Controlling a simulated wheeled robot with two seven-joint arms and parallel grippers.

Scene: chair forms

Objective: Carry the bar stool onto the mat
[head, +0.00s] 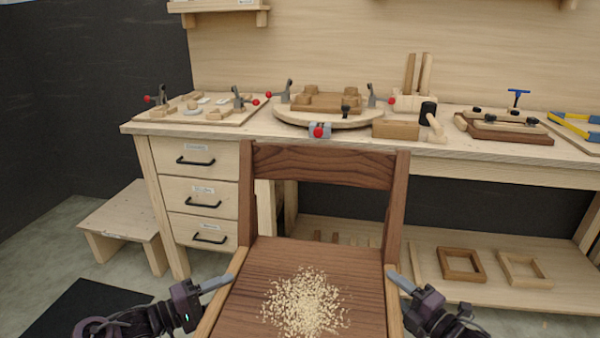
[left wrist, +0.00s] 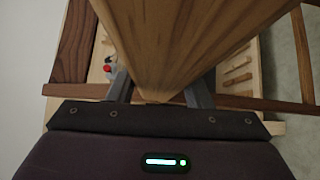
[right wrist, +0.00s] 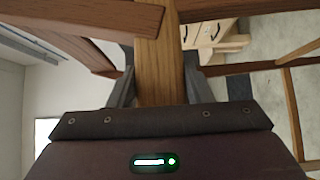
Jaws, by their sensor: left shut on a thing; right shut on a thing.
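The bar stool (head: 322,166) stands in front of me in the head view, with a dark brown backrest and seat and paler side rails. A heap of pale shavings (head: 305,303) lies on its seat. My left gripper (head: 229,278) is shut on the stool's left side rail; the left wrist view shows this pale rail (left wrist: 175,40) between the fingers. My right gripper (head: 394,275) is shut on the right side rail (right wrist: 160,65), which also shows in the right wrist view. The black mat (head: 85,308) lies on the floor at lower left. The stool's feet are hidden in the head view.
A workbench (head: 480,166) with drawers (head: 197,160) stands behind the stool, with clamps, a turntable (head: 328,118) and a mallet (head: 431,119) on top. A low wooden step (head: 120,212) stands left of it, beyond the mat. Wooden frames (head: 461,265) lie on the lower shelf.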

